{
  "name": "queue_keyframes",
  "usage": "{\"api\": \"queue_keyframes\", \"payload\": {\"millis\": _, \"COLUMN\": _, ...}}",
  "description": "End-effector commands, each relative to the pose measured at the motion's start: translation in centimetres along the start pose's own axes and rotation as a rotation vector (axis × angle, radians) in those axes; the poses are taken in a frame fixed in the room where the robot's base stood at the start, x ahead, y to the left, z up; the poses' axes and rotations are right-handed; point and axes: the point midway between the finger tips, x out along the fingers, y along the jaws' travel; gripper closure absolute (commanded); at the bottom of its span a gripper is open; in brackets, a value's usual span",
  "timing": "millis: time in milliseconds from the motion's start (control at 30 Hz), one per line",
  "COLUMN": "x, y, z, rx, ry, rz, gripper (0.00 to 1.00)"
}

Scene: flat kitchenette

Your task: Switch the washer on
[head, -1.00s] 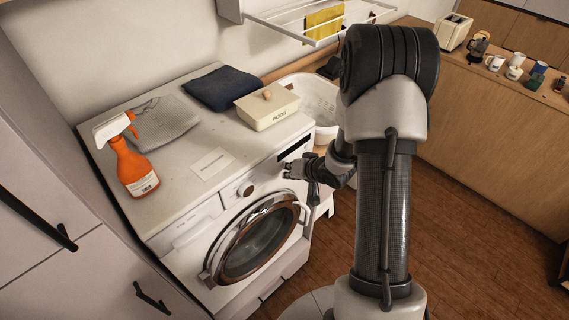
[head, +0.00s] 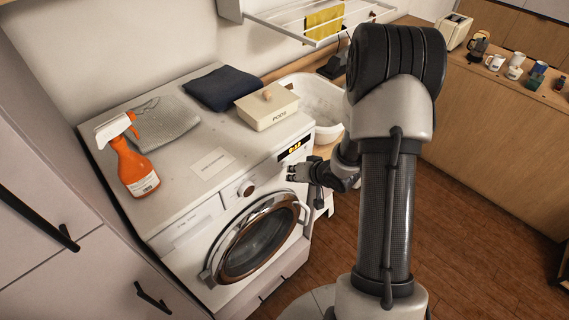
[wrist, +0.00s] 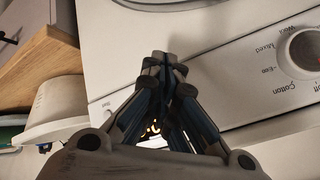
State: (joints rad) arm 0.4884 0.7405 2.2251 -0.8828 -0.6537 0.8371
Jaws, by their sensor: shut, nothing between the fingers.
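The white washer (head: 185,245) stands against the wall, its round door (head: 255,245) shut. Its display (head: 294,149) is lit with orange characters. The program dial (head: 246,189) sits left of the display and also shows at the right of the wrist view (wrist: 304,52). My gripper (head: 291,172) is at the front panel just below the display, its fingers shut and empty. In the wrist view the shut fingertips (wrist: 166,58) point at the white panel. Whether they touch it I cannot tell. Any button behind the fingers is hidden.
On the washer top are an orange spray bottle (head: 134,165), a grey cloth (head: 165,122), a dark blue cloth (head: 222,88) and a cream box (head: 267,108). A white basket (head: 318,98) stands right of the washer. The wooden floor (head: 470,230) at right is clear.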

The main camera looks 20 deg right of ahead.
Motion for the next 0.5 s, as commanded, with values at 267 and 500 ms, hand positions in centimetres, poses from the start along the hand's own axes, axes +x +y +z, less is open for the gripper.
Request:
{"api": "queue_keyframes", "payload": {"millis": 267, "x": -2.0, "y": 1.5, "z": 1.4, "rx": 0.005, "ry": 0.001, "rz": 0.002, "gripper": 1.00}}
{"api": "queue_keyframes", "payload": {"millis": 500, "x": -3.6, "y": 2.6, "z": 2.5, "rx": 0.003, "ry": 0.001, "rz": 0.001, "gripper": 1.00}}
